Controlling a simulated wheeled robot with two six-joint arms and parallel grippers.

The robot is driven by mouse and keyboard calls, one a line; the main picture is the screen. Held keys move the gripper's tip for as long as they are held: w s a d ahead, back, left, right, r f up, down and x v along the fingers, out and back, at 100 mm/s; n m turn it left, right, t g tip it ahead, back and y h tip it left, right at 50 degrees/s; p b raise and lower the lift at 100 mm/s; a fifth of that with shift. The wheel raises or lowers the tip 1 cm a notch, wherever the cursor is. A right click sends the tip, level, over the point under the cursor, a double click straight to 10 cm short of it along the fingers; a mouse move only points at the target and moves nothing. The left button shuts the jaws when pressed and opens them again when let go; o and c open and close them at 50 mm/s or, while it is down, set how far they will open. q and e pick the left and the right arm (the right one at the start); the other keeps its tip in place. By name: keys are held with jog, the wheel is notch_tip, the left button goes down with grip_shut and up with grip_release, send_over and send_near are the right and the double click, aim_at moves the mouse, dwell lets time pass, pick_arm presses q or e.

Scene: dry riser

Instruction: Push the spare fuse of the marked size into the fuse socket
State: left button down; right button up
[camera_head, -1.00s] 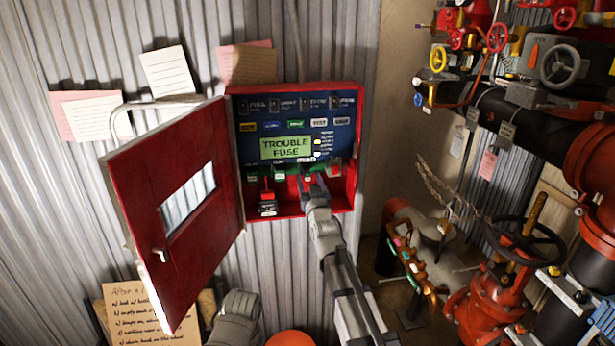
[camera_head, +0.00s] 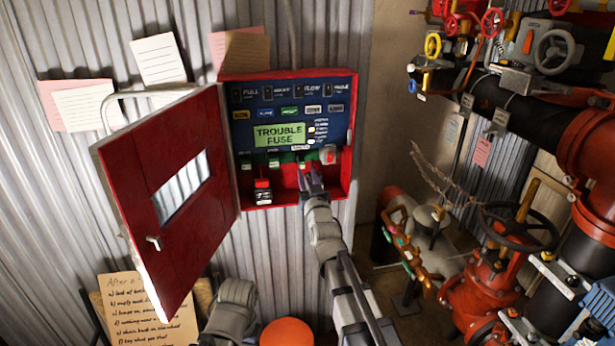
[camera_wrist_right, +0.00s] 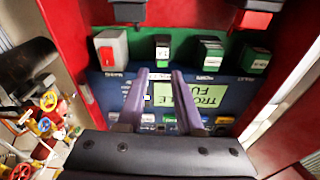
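The fuse panel (camera_head: 279,135) is blue and its display reads TROUBLE FUSE. Below it is a green strip with a row of small blocks. The right wrist view shows a dark block with a white face (camera_wrist_right: 162,47) and two green blocks (camera_wrist_right: 208,50) (camera_wrist_right: 255,60). I cannot tell which is the socket. A red-and-black piece (camera_head: 262,190) stands low in the box; a dark piece (camera_wrist_right: 128,10) also shows at the wrist view's top edge. My right gripper (camera_head: 312,176) is inside the box, its purple fingers (camera_wrist_right: 160,80) apart, with nothing seen between them. My left gripper is out of view.
The red door (camera_head: 180,235) hangs open on the left. A white block with a red face (camera_wrist_right: 108,50) sits at the row's end. The red box wall (camera_head: 350,150) bounds the right side. Pipes and valves (camera_head: 515,235) fill the far right.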

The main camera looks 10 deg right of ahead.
aim_at(302, 161)
jog(key=m, duration=0.1)
jog(key=s+m+p, duration=0.1)
jog(key=r+m+p, duration=0.1)
jog(key=shift+s+d+r+m+g, duration=0.1)
jog(key=shift+s+d+m+g, duration=0.2)
jog(key=shift+g, duration=0.1)
jog(key=c, duration=0.5)
jog(key=shift+s+a+r+m+p, duration=0.15)
jog(key=shift+s+m+p, duration=0.15)
jog(key=shift+m+p, duration=0.45)
grip_shut()
jog(key=shift+s+a+r+m+g+p, duration=0.1)
jog(key=shift+s+a+m+g+p, duration=0.1)
jog(key=shift+m, duration=0.25)
jog(key=shift+s+a+m+g+p, duration=0.1)
jog(key=shift+m+g+p, duration=0.1)
jog(key=shift+m, duration=0.2)
jog(key=shift+w, duration=0.1)
jog(key=shift+w, duration=2.95)
